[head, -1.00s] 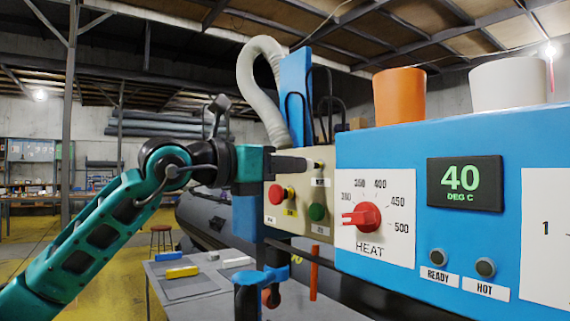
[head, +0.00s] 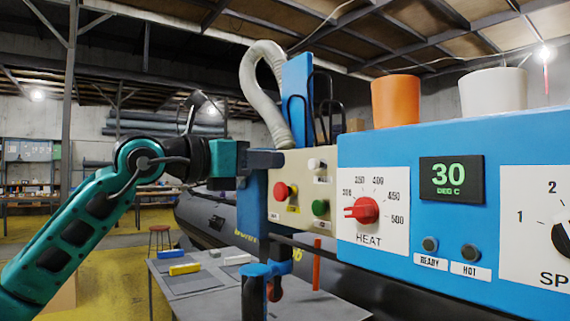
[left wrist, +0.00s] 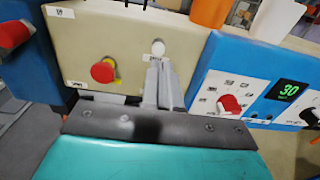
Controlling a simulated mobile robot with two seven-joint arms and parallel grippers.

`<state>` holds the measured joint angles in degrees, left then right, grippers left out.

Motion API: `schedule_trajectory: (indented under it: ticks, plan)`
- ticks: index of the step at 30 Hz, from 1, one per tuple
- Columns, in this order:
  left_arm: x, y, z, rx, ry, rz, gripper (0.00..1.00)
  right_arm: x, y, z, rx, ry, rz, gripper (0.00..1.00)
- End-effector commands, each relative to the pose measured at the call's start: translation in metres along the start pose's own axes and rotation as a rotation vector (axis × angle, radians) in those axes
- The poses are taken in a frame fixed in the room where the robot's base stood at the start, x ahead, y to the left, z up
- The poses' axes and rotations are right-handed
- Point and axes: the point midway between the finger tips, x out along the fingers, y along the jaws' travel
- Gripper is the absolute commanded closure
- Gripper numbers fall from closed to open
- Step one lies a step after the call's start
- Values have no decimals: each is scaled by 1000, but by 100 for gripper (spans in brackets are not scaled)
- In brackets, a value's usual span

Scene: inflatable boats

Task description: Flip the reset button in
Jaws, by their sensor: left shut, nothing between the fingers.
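The beige control panel (head: 298,210) carries a white button (head: 317,164) at its upper right, with a small label below it. I take this for the reset button, though the label is too small to read. It also shows in the left wrist view (left wrist: 158,47), just beyond the fingertips. My left gripper (head: 280,158) is shut and empty. In the head view its tips overlap the panel's upper left edge, apart from the white button. In the left wrist view, the gripper (left wrist: 156,66) partly covers the label. My right gripper is out of view.
A red button (head: 280,191) and a green button (head: 320,207) sit lower on the panel. The blue machine (head: 400,150) beside it has a red heat knob (head: 363,210) and a display (head: 451,179) reading 30. A grey table (head: 225,285) stands below.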

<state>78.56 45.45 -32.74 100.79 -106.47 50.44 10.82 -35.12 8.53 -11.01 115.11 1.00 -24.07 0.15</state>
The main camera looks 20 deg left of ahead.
Motion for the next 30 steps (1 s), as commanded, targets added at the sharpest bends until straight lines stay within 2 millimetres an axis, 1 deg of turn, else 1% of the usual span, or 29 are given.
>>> schedule_trajectory:
  ticks: [1,4,6,9,12,17,30]
  plan:
    - [-14,1,-4,3,2,5,100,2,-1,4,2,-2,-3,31]
    - [-36,0,-4,2,4,3,100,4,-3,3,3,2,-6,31]
    - [-50,1,-4,1,4,3,100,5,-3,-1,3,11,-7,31]
    - [-65,0,-3,1,4,3,100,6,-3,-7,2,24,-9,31]
    - [-75,0,-3,0,5,2,100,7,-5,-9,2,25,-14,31]
    - [-81,-1,-2,0,5,-1,100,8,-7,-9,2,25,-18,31]
    - [-81,-1,-2,0,5,-1,100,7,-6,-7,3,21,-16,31]
